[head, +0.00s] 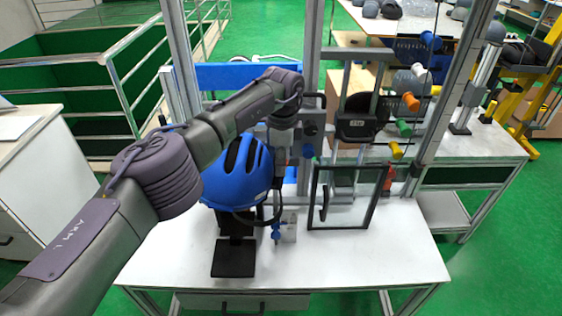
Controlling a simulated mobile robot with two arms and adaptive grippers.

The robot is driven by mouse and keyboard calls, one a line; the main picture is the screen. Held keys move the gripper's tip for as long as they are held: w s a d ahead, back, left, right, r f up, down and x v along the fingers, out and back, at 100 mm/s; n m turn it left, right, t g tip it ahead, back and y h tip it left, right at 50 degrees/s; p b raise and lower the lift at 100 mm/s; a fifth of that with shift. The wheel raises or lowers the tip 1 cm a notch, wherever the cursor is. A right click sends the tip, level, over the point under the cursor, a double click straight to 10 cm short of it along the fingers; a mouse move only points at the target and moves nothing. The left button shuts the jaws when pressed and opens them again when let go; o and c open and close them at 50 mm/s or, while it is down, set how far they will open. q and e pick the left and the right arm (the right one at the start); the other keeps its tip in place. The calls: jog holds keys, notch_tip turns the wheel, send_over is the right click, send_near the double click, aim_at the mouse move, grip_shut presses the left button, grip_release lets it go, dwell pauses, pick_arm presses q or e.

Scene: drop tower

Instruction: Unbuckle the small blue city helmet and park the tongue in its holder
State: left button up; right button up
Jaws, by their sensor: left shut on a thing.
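The small blue city helmet (236,178) sits on a dark stand with a black base plate (234,258) on the white table. Its dark strap (262,221) loops below the shell toward the right. My left gripper (279,188) points down just right of the helmet, shut on the strap's tongue end, which is small and mostly hidden. A small upright post with blue parts (276,232) stands below the gripper; I cannot tell if it is the tongue holder. The buckle's other half is not discernible. My right gripper is out of view.
A black-framed clear panel (347,196) stands on the table (390,256) right of the gripper. Metal uprights (438,95) and colored knobs (404,128) rise behind it. The front right of the table is clear.

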pick_arm(q)
jog(key=shift+a+f+b, duration=0.25)
jog(key=shift+f+b, duration=0.15)
jog(key=shift+f, duration=0.65)
dwell(1.4)
dwell(0.4)
jog(key=o, duration=0.9)
jog(key=shift+o, duration=0.2)
jog(key=d+r+p, duration=0.3)
jog(key=r+p, duration=0.1)
jog(key=r, duration=0.5)
jog(key=shift+r, duration=0.2)
dwell(0.6)
jog(key=shift+s+f, duration=0.1)
jog(key=shift+s, duration=0.05)
